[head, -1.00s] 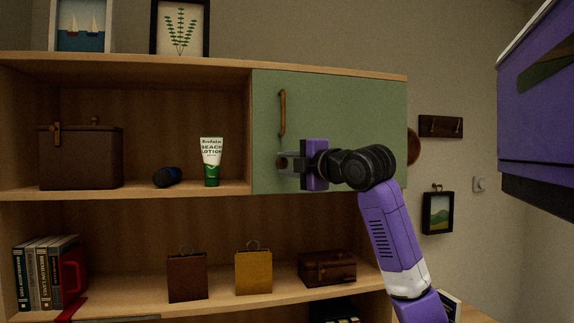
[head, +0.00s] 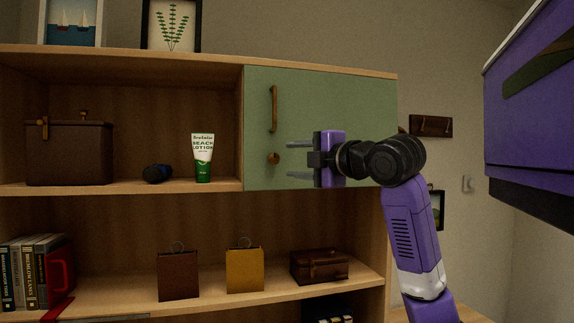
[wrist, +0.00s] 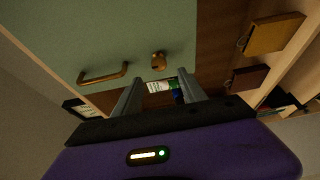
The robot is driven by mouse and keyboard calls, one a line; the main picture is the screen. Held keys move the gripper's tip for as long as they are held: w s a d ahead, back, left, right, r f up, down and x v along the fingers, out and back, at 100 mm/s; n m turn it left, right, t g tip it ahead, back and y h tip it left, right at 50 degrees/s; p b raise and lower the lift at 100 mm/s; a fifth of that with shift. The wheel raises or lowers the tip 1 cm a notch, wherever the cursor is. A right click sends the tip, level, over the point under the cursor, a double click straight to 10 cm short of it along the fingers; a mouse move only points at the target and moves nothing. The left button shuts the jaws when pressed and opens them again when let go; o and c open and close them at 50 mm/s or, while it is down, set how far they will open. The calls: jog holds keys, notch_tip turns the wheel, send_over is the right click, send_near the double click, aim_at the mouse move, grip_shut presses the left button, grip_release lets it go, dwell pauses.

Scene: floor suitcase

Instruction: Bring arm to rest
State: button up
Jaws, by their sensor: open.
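My gripper (head: 300,160) is open and empty in the head view. Its two fingers point left, in front of the closed green cabinet door (head: 340,105). A round wooden knob (head: 273,158) on the door shows just left of the fingertips, and a bar handle (head: 274,108) is above it. In the wrist view, my gripper (wrist: 160,95) has its fingers spread apart with nothing held between them. The knob (wrist: 158,61) and the handle (wrist: 103,75) also show there, on the green door (wrist: 120,30).
The open shelf holds a lotion tube (head: 203,158), a dark blue item (head: 157,174) and a brown box (head: 70,155). Below are a brown bag (head: 178,276), a yellow bag (head: 245,271) and a small case (head: 319,266). Wall hooks (head: 431,126) are at right.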

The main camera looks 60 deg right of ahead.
jog(key=shift+s+a, duration=0.15)
jog(key=shift+s, duration=0.15)
dwell(0.5)
